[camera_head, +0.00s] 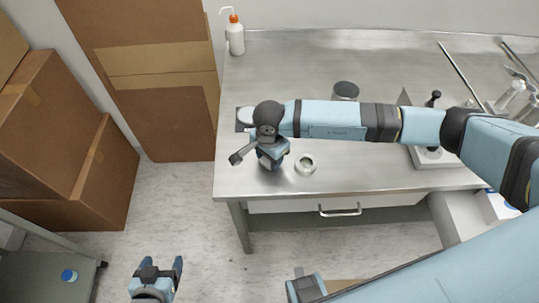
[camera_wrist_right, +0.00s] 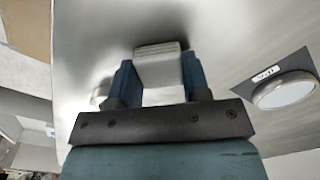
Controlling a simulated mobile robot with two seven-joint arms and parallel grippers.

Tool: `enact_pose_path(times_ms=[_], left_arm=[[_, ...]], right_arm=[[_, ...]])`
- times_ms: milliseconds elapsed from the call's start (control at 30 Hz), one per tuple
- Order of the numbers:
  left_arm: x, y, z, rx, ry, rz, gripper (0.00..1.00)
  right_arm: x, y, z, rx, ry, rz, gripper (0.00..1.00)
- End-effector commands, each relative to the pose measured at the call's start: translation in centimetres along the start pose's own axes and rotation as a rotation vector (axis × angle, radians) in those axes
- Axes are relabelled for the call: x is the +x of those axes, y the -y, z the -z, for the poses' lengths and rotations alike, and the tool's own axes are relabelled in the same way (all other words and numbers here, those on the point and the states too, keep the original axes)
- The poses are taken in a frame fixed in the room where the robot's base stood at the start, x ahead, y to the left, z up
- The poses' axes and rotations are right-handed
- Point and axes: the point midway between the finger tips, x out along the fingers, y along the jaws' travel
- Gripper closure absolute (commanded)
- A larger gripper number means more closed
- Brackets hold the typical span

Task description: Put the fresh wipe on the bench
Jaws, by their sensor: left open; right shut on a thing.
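The bench (camera_head: 360,182) is a steel-topped table that fills the middle and right of the head view. My right gripper (camera_head: 273,162) points down over its front left part. In the right wrist view, my right gripper (camera_wrist_right: 158,82) is shut on a small white folded block, the wipe (camera_wrist_right: 158,62). The wipe is close to the bench top (camera_wrist_right: 215,25); I cannot tell whether it touches. In the head view the gripper hides the wipe. My left gripper (camera_head: 158,272) is open and empty over the floor, left of the bench.
A small metal ring-like piece (camera_head: 305,164) stands just right of my right gripper. A labelled dark plate with a pale disc (camera_wrist_right: 286,90) lies on the other side. A wash bottle (camera_head: 235,37), a dark-topped jar (camera_head: 346,91) and cardboard boxes (camera_head: 150,70) are further off.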

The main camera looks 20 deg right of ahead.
Motion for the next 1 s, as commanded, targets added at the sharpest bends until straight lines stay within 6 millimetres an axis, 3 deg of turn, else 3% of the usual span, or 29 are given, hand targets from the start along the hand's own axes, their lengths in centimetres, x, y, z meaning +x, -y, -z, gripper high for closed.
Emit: enact_pose_path(times_ms=[133, 167, 267, 667, 1000], left_arm=[[0.3, 0.0, -0.4, 0.0, 0.0, 0.0, 0.27], [0.3, 0.0, -0.4, 0.0, 0.0, 0.0, 0.27], [0.2, 0.0, -0.3, 0.0, 0.0, 0.0, 0.27], [-0.1, 0.0, 0.2, 0.0, -0.004, 0.0, 0.27], [0.6, 0.0, -0.8, 0.0, -0.004, -0.001, 0.27]], right_arm=[[0.4, 0.0, 0.0, 0.0, 0.0, 0.0, 0.78], [0.4, 0.0, 0.0, 0.0, 0.0, 0.0, 0.54], [0.3, 0.0, 0.0, 0.0, 0.0, 0.0, 0.31], [-0.5, 0.0, 0.0, 0.0, 0.0, 0.001, 0.31], [-7.3, 0.1, 0.1, -0.001, -0.002, 0.005, 0.31]])
